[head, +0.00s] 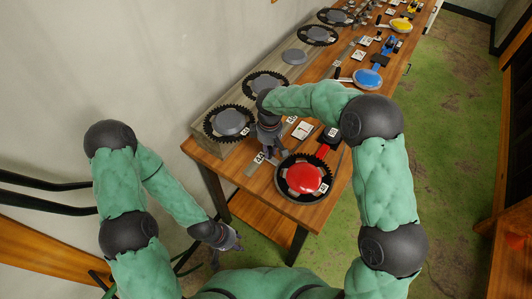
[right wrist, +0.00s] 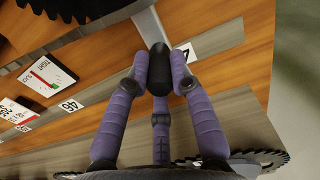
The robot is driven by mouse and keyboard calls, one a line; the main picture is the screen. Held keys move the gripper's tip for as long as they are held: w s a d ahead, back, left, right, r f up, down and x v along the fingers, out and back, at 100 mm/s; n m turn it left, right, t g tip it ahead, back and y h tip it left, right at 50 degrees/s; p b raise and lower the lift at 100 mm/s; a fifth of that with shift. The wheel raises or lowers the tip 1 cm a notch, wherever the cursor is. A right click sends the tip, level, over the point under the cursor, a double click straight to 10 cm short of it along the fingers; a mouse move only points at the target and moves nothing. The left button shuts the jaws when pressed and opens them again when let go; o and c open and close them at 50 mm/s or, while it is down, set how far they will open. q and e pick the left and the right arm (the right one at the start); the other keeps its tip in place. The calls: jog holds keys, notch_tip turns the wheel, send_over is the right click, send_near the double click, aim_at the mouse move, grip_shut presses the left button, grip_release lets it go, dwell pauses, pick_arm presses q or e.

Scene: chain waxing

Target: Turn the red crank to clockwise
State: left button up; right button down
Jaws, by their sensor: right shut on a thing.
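The red crank's round red disc (head: 304,178) sits inside a black toothed ring at the near end of the wooden table. My right gripper (head: 271,153) points down at the left edge of that ring. In the right wrist view its purple fingers (right wrist: 158,85) are shut on a black cylindrical handle (right wrist: 160,62).
A grey raised board along the wall carries several toothed discs, the nearest (head: 229,122) left of my right gripper. A blue disc (head: 367,79) and yellow disc (head: 400,25) lie farther along the wooden table (head: 310,213). White number cards (head: 301,131) lie between. Green floor right is clear.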

jog(key=shift+w+d+r+m, duration=0.15)
jog(key=shift+w+d+m, duration=1.2)
jog(key=shift+w+m, duration=0.15)
jog(key=shift+w+d+m, duration=0.3)
jog(key=shift+d+m, duration=0.2)
jog(key=shift+d, duration=0.1)
jog(key=shift+w+d+m, duration=0.3)
jog(key=shift+d+m, duration=0.2)
jog(key=shift+d, duration=0.05)
jog(key=c, duration=1.1)
grip_release()
notch_tip(320, 180, up, 12)
jog(key=shift+f, duration=0.1)
